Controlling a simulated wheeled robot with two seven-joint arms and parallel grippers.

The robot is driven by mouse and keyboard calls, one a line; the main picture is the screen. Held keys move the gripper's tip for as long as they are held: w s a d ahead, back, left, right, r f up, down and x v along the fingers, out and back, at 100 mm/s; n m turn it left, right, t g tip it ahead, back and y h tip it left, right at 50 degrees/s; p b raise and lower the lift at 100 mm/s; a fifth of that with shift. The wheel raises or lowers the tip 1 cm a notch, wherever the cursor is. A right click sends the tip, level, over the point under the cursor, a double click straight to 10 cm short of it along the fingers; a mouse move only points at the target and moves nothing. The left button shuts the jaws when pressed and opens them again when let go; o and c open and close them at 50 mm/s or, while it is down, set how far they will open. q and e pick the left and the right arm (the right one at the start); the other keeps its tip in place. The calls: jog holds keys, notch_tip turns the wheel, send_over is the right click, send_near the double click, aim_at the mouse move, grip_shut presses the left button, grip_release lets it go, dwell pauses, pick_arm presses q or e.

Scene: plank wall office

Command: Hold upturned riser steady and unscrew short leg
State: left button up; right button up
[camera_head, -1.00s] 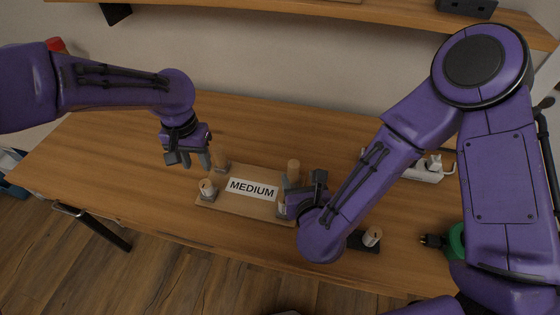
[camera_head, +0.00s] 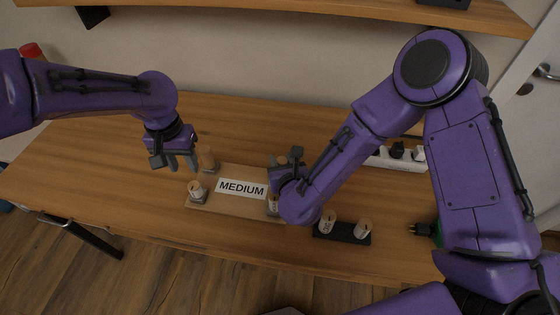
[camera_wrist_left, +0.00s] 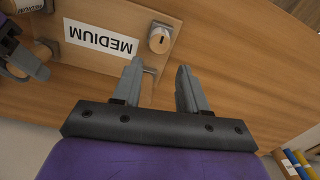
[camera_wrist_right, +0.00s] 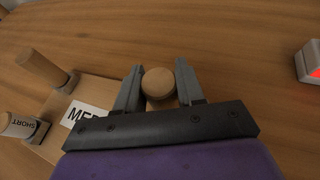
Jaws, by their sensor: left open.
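The upturned riser (camera_head: 232,208) lies on the table with a MEDIUM label facing up and legs standing at its corners. The short leg (camera_head: 197,190) stands at its near left corner; its SHORT label shows in the right wrist view (camera_wrist_right: 20,125). A taller leg (camera_head: 207,160) stands at the far left. A MEDIUM-labelled leg (camera_head: 273,205) is at the near right. My right gripper (camera_wrist_right: 158,78) is shut on the far right leg (camera_wrist_right: 158,84), one finger against each side. My left gripper (camera_wrist_left: 158,75) is open and empty, above the riser's left end.
A black holder (camera_head: 342,232) with two labelled legs stands right of the riser. A white power strip (camera_head: 395,160) with black plugs lies behind it. The table left of the riser is clear.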

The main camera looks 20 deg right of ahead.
aim_at(194, 185)
jog(key=c, duration=0.5)
pick_arm(q)
jog(key=o, duration=0.4)
pick_arm(e)
grip_shut()
jog(key=shift+s, duration=0.1)
pick_arm(q)
notch_tip(194, 185, down, 10)
jog(key=n, duration=0.2)
jog(key=n+t, duration=0.1)
jog(key=n, duration=0.4)
jog(key=shift+s+f, duration=0.1)
jog(key=shift+f, duration=0.15)
